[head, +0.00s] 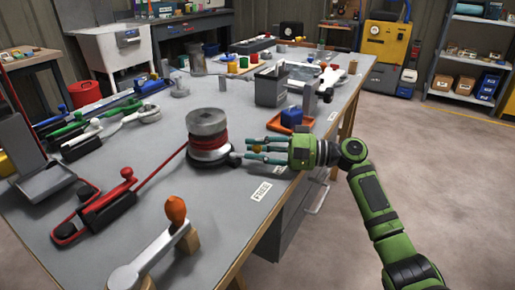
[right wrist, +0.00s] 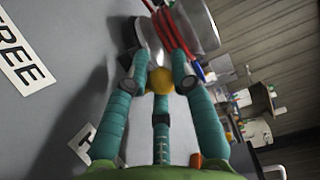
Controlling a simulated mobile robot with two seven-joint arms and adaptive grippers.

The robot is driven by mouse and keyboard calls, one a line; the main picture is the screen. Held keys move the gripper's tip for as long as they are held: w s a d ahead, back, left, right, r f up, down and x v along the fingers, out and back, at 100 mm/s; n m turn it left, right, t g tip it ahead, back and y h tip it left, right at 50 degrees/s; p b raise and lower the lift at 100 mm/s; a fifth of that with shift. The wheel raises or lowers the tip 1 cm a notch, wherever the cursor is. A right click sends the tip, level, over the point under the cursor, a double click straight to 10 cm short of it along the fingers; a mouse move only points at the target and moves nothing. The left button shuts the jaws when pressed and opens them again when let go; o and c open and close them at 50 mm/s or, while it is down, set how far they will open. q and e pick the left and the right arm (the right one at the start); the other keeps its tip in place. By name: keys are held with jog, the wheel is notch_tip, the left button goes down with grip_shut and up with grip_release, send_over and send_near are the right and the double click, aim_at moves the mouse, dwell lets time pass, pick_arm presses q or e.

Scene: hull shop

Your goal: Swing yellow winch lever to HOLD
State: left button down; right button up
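The winch drum (head: 207,124) stands on the grey bench with red rope around it; it also shows at the top of the right wrist view (right wrist: 196,22). The lever's yellow knob (head: 257,149) sits among the fingers of my right gripper (head: 246,149). In the right wrist view the knob (right wrist: 160,81) lies between the fingertips, which look spread around it; firm contact cannot be told. The lever's arm is mostly hidden by the fingers. The FREE label (head: 262,191) lies on the bench nearer the front; a second label (head: 280,168) is partly hidden. My left gripper is out of view.
A lever with an orange handle (head: 176,211) stands at the front. A red-handled fitting (head: 110,203) with red rope lies to the left. Behind the gripper are an orange tray (head: 278,126) with a blue item and a dark bin (head: 270,87). Floor at right is free.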

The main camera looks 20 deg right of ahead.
jog(key=shift+o, duration=0.6)
jog(key=shift+f, duration=0.1)
jog(key=shift+d, duration=0.2)
jog(key=v, duration=1.1)
jog(key=shift+d, duration=0.3)
jog(key=shift+s, duration=0.1)
